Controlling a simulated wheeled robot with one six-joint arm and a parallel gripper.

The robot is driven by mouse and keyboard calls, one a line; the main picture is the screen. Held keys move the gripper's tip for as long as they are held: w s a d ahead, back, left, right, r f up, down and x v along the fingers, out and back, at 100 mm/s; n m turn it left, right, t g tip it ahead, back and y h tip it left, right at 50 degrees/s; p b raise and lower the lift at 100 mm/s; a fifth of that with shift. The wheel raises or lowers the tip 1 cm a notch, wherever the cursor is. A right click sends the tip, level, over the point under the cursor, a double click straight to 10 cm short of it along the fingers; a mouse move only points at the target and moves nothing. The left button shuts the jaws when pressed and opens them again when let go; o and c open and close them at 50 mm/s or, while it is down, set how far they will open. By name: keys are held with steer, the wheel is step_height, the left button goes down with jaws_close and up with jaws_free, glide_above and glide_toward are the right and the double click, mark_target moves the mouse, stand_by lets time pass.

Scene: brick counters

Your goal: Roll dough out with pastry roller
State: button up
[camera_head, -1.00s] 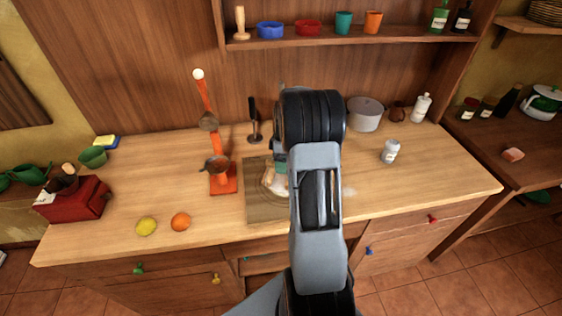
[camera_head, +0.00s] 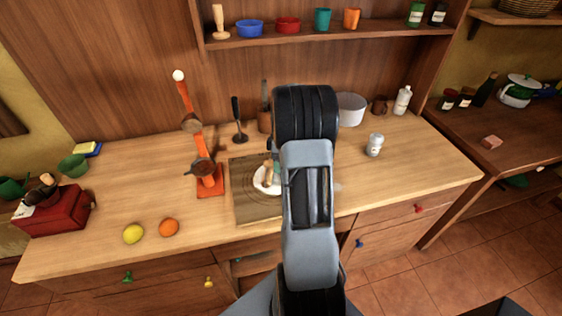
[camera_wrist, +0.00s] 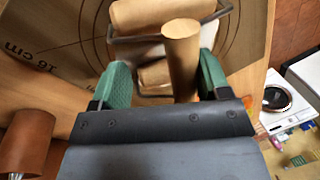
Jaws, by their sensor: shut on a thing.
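My gripper (camera_wrist: 162,72) has green fingers and is shut on the pastry roller's wooden handle (camera_wrist: 182,55) in the wrist view. The roller has a wire frame, a large wooden cylinder (camera_wrist: 150,14) and a smaller one below. It is over the brown pastry mat (camera_wrist: 55,45), which has printed rings and a "16 cm" mark. In the head view, pale dough (camera_head: 261,183) lies on the mat (camera_head: 252,213) at the counter's middle. My arm hides part of the mat and most of the gripper. I cannot tell how firmly the roller touches the dough.
An orange juicer-like stand (camera_head: 209,188) is left of the mat. A lemon (camera_head: 133,234) and an orange (camera_head: 169,227) lie at the front left. A shaker (camera_head: 374,145) and a white pot (camera_head: 351,109) stand to the right. The front right counter is clear.

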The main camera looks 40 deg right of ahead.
steer(key=shift+w+a+f, duration=0.1)
steer(key=shift+w+a, duration=1.7)
steer(key=shift+w, duration=0.15)
steer(key=shift+s+d, duration=1.05)
steer(key=shift+s, duration=0.05)
steer(key=shift+s+d, duration=0.9)
steer(key=shift+s, duration=0.2)
steer(key=shift+w+a+p, duration=0.2)
steer(key=shift+w+a, duration=0.8)
steer(key=shift+w, duration=0.15)
steer(key=shift+w+a+p, duration=0.15)
steer(key=shift+w+a, duration=0.8)
steer(key=shift+w, duration=0.2)
steer(key=shift+r, duration=0.35)
steer(key=s+a+p+v, duration=0.1)
steer(key=p+v, duration=0.4)
steer(key=v, duration=0.1)
steer(key=shift+r, duration=0.4)
steer(key=shift+d+f, duration=0.1)
steer(key=shift+f, duration=0.05)
